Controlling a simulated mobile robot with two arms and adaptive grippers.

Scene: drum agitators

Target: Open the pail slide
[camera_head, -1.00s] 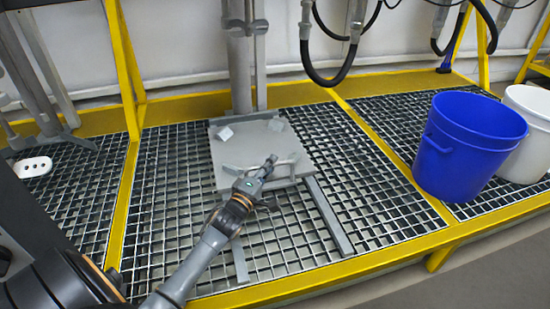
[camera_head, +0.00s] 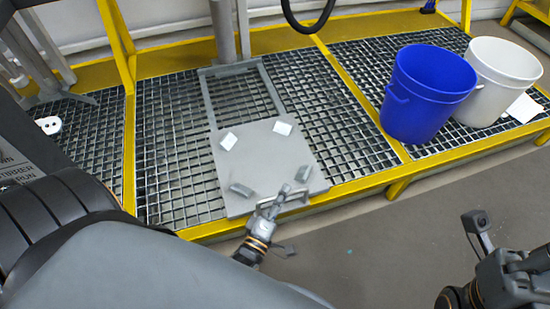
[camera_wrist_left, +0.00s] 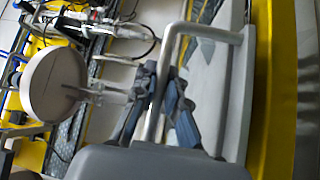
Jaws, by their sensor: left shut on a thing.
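The pail slide (camera_head: 262,155) is a flat grey plate on a rail frame (camera_head: 238,92) in the grated platform. It lies toward the platform's front yellow edge, with bare rails and grating behind it. My left gripper (camera_head: 284,193) is shut on the slide's front handle (camera_head: 298,197). In the left wrist view the handle (camera_wrist_left: 212,33) is a bent grey bar, and my left fingers (camera_wrist_left: 163,100) close around one stretch of it. My right gripper (camera_head: 485,232) is partly in view at the lower right, away from the slide; its opening is unclear.
A blue pail (camera_head: 425,95) and a white pail (camera_head: 498,80) stand on the grating to the right. A grey post (camera_head: 222,30) rises behind the slide. Yellow rails (camera_head: 125,60) border the platform. The grey floor (camera_head: 375,245) in front is clear.

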